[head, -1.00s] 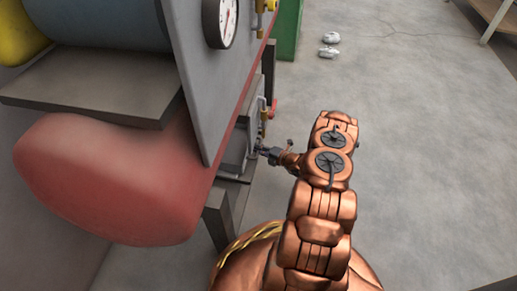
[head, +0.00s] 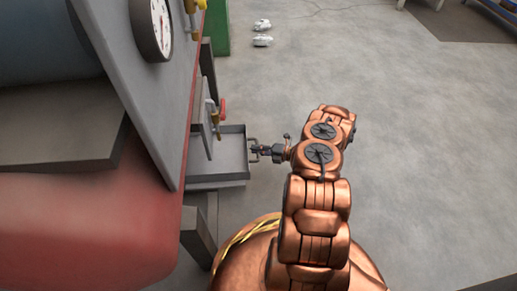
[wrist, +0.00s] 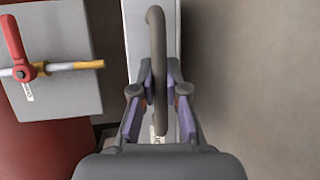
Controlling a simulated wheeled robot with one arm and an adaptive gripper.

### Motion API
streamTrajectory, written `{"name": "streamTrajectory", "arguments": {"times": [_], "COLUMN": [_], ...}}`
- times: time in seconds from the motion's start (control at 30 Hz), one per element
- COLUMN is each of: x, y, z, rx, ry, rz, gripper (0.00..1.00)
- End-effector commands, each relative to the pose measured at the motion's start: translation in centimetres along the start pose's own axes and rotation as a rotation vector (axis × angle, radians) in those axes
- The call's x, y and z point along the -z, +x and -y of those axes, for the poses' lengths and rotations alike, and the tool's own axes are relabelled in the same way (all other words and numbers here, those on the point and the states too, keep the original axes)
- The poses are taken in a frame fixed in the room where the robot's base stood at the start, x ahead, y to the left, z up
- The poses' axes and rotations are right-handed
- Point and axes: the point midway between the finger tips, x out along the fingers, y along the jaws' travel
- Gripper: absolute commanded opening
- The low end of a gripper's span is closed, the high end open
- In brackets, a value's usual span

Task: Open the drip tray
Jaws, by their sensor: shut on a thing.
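The drip tray (head: 225,171) is a shallow grey open box that sticks out to the right from under the machine in the head view. Its inside shows and looks empty. A dark bar handle (head: 253,147) is on its right end. My gripper (head: 266,150) is at this handle. In the wrist view the gripper's two fingers (wrist: 160,98) are shut on the handle (wrist: 156,45), one pad on each side. The tray's grey front (wrist: 137,35) shows behind the handle there. The left part of the tray is hidden under the machine.
A grey panel with a gauge (head: 155,28) stands above and left of the tray. A red valve lever (wrist: 15,45) with a yellow part is left of the handle. A grey leg (head: 198,235) stands nearer than the tray. White objects (head: 262,33) lie on the floor. The floor at right is clear.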

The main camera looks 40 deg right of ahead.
Motion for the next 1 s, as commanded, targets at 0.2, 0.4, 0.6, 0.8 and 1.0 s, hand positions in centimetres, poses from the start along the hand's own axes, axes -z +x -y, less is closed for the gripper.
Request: {"name": "streamTrajectory", "arguments": {"times": [0.2,0.4,0.6,0.8,1.0], "x": [0.10,0.08,-0.02,-0.03,-0.06], "y": [0.01,-0.01,-0.11,-0.10,-0.60], "z": [0.03,0.03,0.04,0.03,0.04], "rx": [0.000,0.000,0.000,0.000,0.000], "ry": [-0.001,-0.001,-0.001,-0.001,-0.001], "rz": [-0.005,-0.005,-0.003,-0.002,-0.002], "gripper": [0.00,0.18,0.39,0.39,0.39]}}
